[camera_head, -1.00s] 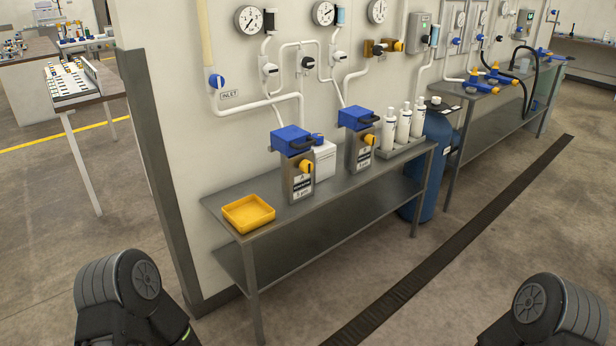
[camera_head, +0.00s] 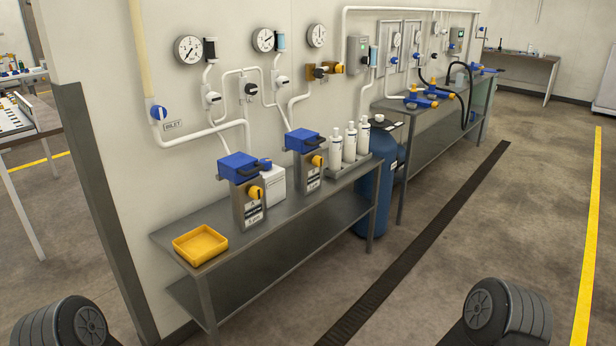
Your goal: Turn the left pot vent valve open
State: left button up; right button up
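The left pot (camera_head: 247,212) is a steel box with a blue lid (camera_head: 238,166) on the upper shelf of the steel bench. Its vent valve looks to be the orange-yellow knob (camera_head: 254,192) on its front right; its exact angle is too small to tell. A similar right pot (camera_head: 309,176) stands further along, with its own orange-yellow knob (camera_head: 317,160). Both pots are well away from my arms. Only dark rounded parts of my two arms show at the bottom left and bottom right. Neither gripper is in the picture.
A yellow tray (camera_head: 200,256) sits on the near end of the steel bench (camera_head: 283,224). White bottles (camera_head: 349,143) stand past the right pot, and a blue tank (camera_head: 373,190) beyond. A dark floor drain (camera_head: 420,248) runs along open floor. A wall corner (camera_head: 97,200) stands left.

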aim_at(213, 98)
jog(key=k+j, duration=0.15)
jog(key=j, duration=0.25)
jog(key=k+j, duration=0.1)
jog(key=j, duration=0.3)
jog(key=u, duration=0.5)
jog(key=i+l+u, duration=0.2)
jog(key=l, duration=0.15)
jog(key=l+u, duration=0.2)
jog(key=l, duration=0.15)
jog(key=i+l+u, duration=0.25)
jog(key=l, duration=0.15)
jog(key=l+u, duration=0.2)
jog(key=l, duration=0.2)
jog(key=i+l+u, duration=0.15)
jog(key=l, duration=1.9)
jog(key=l+u, duration=0.1)
jog(key=l, duration=1.95)
